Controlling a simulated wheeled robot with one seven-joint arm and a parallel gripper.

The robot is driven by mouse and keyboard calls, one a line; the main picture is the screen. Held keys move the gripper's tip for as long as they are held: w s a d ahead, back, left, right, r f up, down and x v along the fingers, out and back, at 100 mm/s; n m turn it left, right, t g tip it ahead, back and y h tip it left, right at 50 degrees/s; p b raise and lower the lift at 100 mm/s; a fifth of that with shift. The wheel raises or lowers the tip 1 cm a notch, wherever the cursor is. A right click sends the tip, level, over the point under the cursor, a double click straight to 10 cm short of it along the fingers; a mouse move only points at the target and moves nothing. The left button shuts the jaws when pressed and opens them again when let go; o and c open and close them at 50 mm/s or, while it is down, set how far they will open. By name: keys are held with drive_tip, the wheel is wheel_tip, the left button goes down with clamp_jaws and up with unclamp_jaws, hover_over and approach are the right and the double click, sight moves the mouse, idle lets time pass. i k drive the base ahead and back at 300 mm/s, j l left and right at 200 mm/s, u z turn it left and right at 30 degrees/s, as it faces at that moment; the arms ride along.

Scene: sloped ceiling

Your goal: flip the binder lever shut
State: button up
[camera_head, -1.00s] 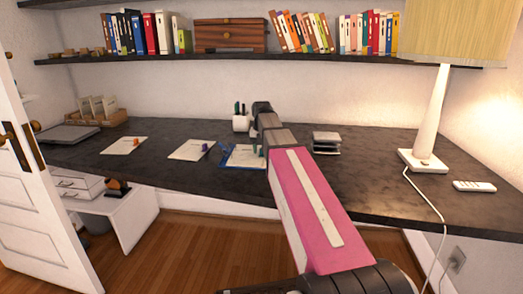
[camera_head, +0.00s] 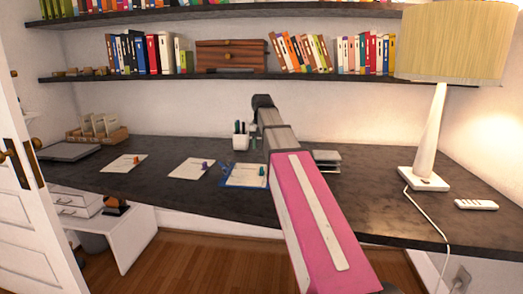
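An open blue-edged binder or folder (camera_head: 236,184) with a white sheet lies on the dark desk, just left of my arm. A small teal piece stands at its right side, and a small blue piece shows at its upper left. I cannot make out a lever or its position. My pink and grey arm reaches from the lower right up over the desk, passing close to the binder's right edge in the picture. My gripper is not visible; I cannot tell its distance from the binder.
A grey stack (camera_head: 327,160) and a lamp (camera_head: 427,150) are to the right. Bookshelves run above the desk (camera_head: 385,200).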

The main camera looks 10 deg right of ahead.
sight(220, 162)
drive_tip(key=k+j, duration=0.25)
drive_tip(key=k, duration=0.25)
drive_tip(key=k+j, duration=0.2)
drive_tip(key=k, duration=0.25)
